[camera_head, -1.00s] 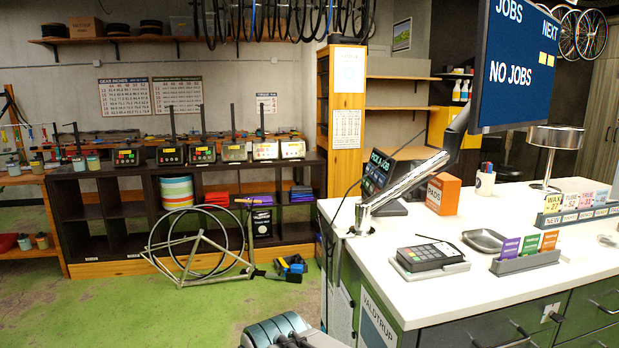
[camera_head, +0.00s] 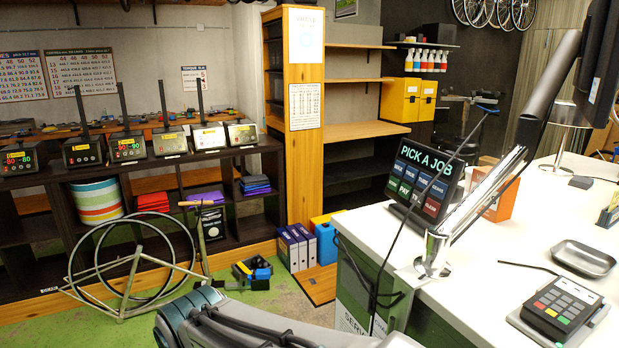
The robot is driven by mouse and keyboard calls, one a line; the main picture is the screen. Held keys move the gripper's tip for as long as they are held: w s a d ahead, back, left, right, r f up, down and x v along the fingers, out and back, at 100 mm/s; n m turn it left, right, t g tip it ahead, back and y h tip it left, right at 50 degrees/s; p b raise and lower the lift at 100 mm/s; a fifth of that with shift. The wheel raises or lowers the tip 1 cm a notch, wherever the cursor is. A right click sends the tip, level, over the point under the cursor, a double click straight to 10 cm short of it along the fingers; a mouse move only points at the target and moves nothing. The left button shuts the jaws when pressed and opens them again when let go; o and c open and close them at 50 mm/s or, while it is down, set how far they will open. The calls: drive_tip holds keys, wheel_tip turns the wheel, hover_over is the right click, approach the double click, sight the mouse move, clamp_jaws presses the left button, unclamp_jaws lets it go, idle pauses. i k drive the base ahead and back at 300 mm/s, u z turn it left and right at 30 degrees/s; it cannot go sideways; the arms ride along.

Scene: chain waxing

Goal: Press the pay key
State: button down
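A dark slanted touch screen headed "PICK A JOB" (camera_head: 424,178) stands on the left end of the white counter. A thin dark cable and the silver monitor arm pass in front of or beside the screen. Part of my own arm shows at the bottom edge. My gripper is not in view.
A card terminal (camera_head: 561,308) lies on the white counter (camera_head: 480,285) at the right front, beside a metal dish (camera_head: 583,259). A silver monitor arm (camera_head: 478,198) rises from the counter's left edge.

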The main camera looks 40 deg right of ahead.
sight(405, 191)
drive_tip(key=i, duration=1.2)
drive_tip(key=z, duration=3.55)
